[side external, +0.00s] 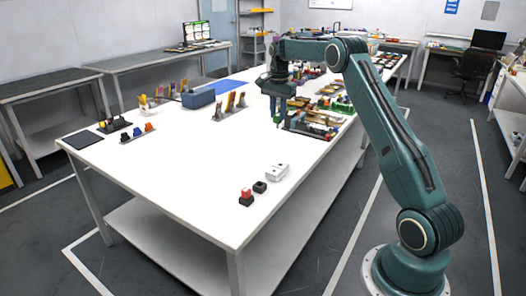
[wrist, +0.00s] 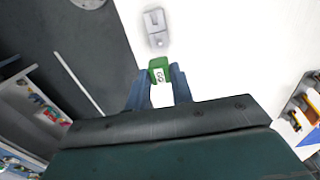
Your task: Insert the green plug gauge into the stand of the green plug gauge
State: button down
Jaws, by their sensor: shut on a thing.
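The green plug gauge (wrist: 159,72) is between the two blue fingers of my gripper (wrist: 160,88) in the wrist view. A white label with dark marks shows on it. My gripper is shut on it, above the white table. In the side view my gripper (side external: 278,116) points down, with a small bit of green at its tip. I cannot make out the stand of the green plug gauge with certainty in either view.
A light grey block (wrist: 156,27) lies ahead of the gauge in the wrist view. In the side view, a white block (side external: 279,171), a black piece (side external: 259,187) and a red-topped button (side external: 246,197) sit near the white table's edge. Crowded trays (side external: 318,120) stand right of my gripper.

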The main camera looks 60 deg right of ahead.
jog(key=a+f, duration=0.9)
jog(key=a, duration=0.3)
jog(key=shift+s+a+f, duration=0.15)
jog(key=shift+s+a, duration=0.1)
jog(key=shift+s, duration=0.1)
jog(key=shift+f, duration=0.2)
jog(key=shift+f, duration=2.65)
jog(key=shift+f, duration=1.75)
jog(key=c, duration=1.1)
grip_release()
jog(key=shift+c, duration=0.2)
notch_tip(320, 180, up, 14)
